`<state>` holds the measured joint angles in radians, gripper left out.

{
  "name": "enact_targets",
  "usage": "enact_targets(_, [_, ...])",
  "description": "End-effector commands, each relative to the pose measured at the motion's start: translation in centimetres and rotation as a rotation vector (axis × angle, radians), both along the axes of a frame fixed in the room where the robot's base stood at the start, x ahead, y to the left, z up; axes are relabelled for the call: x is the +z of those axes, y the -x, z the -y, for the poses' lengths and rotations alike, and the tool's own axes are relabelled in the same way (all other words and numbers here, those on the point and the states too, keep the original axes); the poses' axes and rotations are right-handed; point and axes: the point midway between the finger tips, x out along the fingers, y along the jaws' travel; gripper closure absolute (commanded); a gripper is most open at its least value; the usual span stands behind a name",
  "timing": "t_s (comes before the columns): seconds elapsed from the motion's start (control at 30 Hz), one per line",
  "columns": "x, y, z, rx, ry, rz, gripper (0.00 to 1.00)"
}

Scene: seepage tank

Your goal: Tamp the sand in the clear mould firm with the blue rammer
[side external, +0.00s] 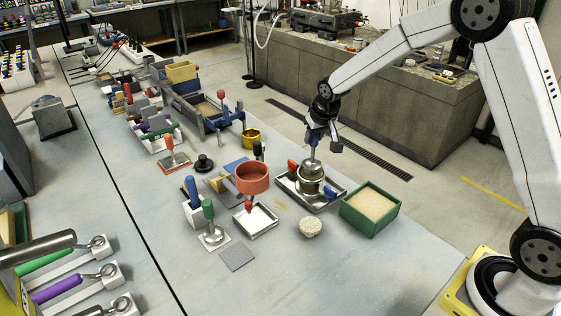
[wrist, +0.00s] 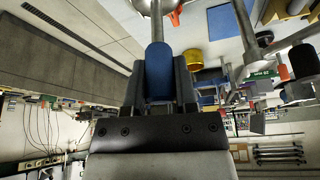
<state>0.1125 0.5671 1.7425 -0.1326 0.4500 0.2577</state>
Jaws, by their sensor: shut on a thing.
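My gripper (side external: 318,142) is shut on the blue handle (wrist: 158,72) of a tool with a metal shaft, which I take to be the blue rammer. In the side view the tool points down, and its rounded silver head (side external: 310,169) is over a shiny round vessel (side external: 311,186) in a metal tray (side external: 292,197). The vessel may be the mould; its clear wall and the sand inside cannot be made out. I cannot tell whether the head touches sand. In the wrist view the head is mostly cut off at the top edge.
A green box of sand (side external: 370,207) stands right of the tray. A terracotta bowl (side external: 252,178) and a small tray (side external: 265,222) stand to the left. A pale round lump (side external: 311,228) lies in front. A green-handled tool (side external: 210,229) stands further left.

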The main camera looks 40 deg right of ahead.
Motion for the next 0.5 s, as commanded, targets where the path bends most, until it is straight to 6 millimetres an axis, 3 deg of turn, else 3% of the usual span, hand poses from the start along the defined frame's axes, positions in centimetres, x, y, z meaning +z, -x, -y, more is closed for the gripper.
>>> enact_targets(0.5, [3.3,-0.1,0.0,0.001,0.0,0.006,1.0])
